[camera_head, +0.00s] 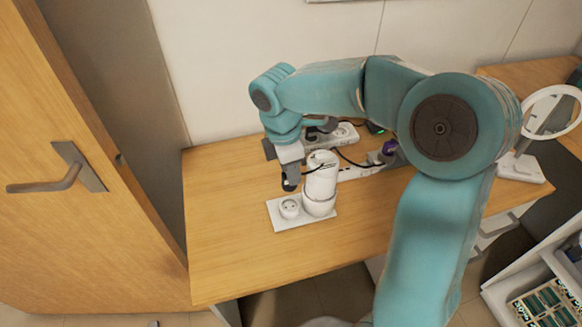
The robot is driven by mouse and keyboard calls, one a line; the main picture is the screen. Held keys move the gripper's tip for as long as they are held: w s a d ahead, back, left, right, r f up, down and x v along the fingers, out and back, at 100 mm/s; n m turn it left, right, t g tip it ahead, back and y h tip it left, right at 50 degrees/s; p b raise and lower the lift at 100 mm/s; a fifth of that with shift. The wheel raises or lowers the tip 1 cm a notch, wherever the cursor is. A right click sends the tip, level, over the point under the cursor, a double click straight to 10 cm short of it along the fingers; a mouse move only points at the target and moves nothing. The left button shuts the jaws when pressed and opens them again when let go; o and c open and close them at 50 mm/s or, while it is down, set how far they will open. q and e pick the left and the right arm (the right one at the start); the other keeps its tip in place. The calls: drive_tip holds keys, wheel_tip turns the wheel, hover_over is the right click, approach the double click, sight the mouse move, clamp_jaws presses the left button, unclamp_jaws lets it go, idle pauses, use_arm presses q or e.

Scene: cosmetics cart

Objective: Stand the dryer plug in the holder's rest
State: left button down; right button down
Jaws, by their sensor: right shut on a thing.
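The holder is a white plate (283,221) on the wooden table. A low round white rest (289,207) with small holes stands at its left, and a white cylinder (320,180) stands upright beside it. My right gripper (290,184) is just above the rest, close to the cylinder's left side. It is shut on a small dark piece, which looks like the dryer plug; the fingers hide most of it. A thin dark cord runs from there towards the cylinder. I cannot tell whether the plug touches the rest. My left gripper is not in view.
A white power strip (342,134) with a dark cable lies behind the holder near the wall. A purple-topped object (389,149) stands near my arm. A white ring lamp (519,166) is at the right. The table's front left (235,255) is clear. A wooden door (60,235) is at left.

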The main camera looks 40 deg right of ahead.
sight(291, 191)
wheel_tip(291, 191, down, 4)
drive_tip(key=shift+w+r+b, duration=0.1)
drive_tip(key=shift+r+b, duration=0.15)
drive_tip(key=shift+b, duration=0.75)
drive_tip(key=shift+f+b, duration=0.45)
drive_tip(key=shift+f, duration=0.45)
drive_tip(key=shift+r+p, duration=0.1)
drive_tip(key=shift+p, duration=0.3)
drive_tip(key=shift+f+b, duration=1.15)
drive_tip(key=shift+f, duration=0.5)
drive_tip(key=shift+r, duration=0.15)
drive_tip(key=shift+r+p, duration=1.15)
drive_tip(key=shift+p, duration=0.1)
drive_tip(key=shift+p, duration=0.4)
idle(0.8)
